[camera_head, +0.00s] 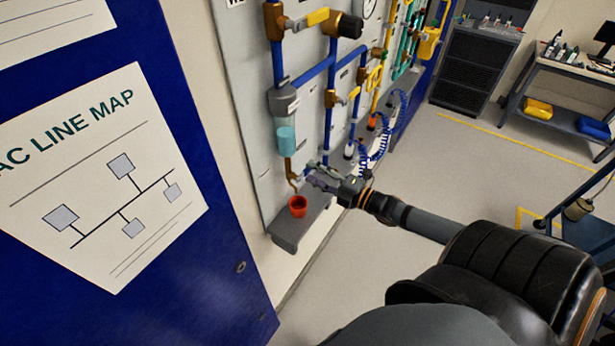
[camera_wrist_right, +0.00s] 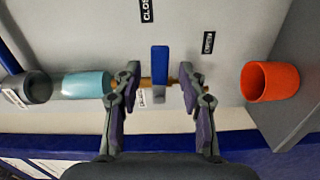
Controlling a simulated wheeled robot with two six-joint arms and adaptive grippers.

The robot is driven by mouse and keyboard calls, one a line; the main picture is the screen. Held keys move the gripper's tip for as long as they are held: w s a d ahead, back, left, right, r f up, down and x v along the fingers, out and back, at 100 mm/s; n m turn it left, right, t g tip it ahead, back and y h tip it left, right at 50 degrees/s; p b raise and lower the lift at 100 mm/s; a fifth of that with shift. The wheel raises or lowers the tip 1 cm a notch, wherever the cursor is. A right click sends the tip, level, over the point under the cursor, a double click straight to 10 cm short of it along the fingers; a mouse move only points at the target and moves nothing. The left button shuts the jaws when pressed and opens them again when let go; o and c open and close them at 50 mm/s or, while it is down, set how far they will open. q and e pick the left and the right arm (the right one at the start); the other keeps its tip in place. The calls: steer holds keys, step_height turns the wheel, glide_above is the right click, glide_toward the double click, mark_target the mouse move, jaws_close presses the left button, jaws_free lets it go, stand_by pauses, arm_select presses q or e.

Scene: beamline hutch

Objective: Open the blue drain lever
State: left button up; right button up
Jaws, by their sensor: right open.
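The blue drain lever (camera_wrist_right: 160,66) shows in the right wrist view, on a brass fitting between the cyan bowl (camera_wrist_right: 84,85) and the orange cup (camera_wrist_right: 270,82). My right gripper (camera_wrist_right: 157,84) is open, with one finger on each side of the lever and visible gaps to it. In the head view the right gripper (camera_head: 316,176) is at the brass drain under the cyan bowl (camera_head: 287,139), above the orange cup (camera_head: 298,206). The lever is hard to make out there, close to the fingers. My left gripper is not in view.
A grey panel (camera_head: 247,90) carries blue pipes, brass valves and a gauge. The cup stands on a narrow grey shelf (camera_head: 286,238) under it. A blue panel with a line map (camera_head: 100,180) is at left. The floor (camera_head: 470,180) to the right is mostly clear.

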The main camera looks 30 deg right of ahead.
steer(key=shift+f+b+x, duration=0.2)
steer(key=shift+b+x, duration=0.55)
steer(key=shift+x, duration=0.45)
steer(key=shift+w+a+r, duration=0.15)
steer(key=shift+w+r, duration=0.05)
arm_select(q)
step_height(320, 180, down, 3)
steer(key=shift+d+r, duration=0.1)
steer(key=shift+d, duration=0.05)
arm_select(e)
jaws_close()
